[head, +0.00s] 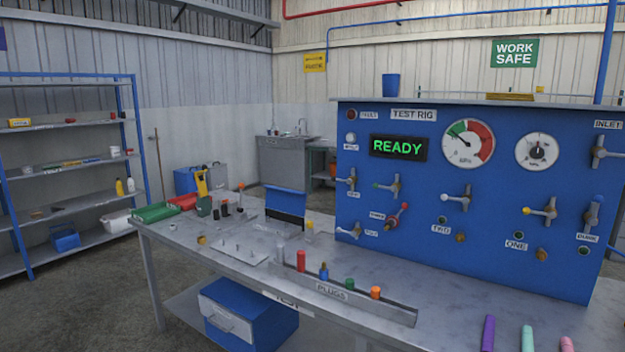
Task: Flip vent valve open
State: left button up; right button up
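The blue test rig panel (470,250) stands on the right end of the bench and carries several lever valves. No label is clear enough for me to tell which is the vent valve. At the panel's left are a lever valve (350,180) with a small blurred label below it, a green-tipped lever valve (393,187), a red-handled valve (397,220) and a lower-left valve (353,231). A white-tipped lever (458,198), a yellow-tipped lever (541,212) and a blue-tipped lever (593,212) sit further right. Neither gripper is in view.
The display (398,146) reads READY, beside two gauges. A plug rack (345,295) with coloured plugs stands on the bench (225,262) in front of the panel. Purple, mint and pink cylinders (527,338) show at the lower right. Shelves (70,199) stand at the left.

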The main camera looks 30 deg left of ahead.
aim_at(349, 181)
jog(key=j+u, duration=0.35)
jog(key=j, duration=1.3)
jog(key=i+j, duration=0.2)
jog(key=j, duration=0.2)
jog(key=i+j, duration=0.25)
jog(key=j, duration=0.2)
jog(key=i+j, duration=0.2)
jog(key=j, duration=0.2)
jog(key=i+j, duration=0.25)
jog(key=j, duration=0.15)
jog(key=i+j, duration=0.2)
jog(key=j, duration=0.2)
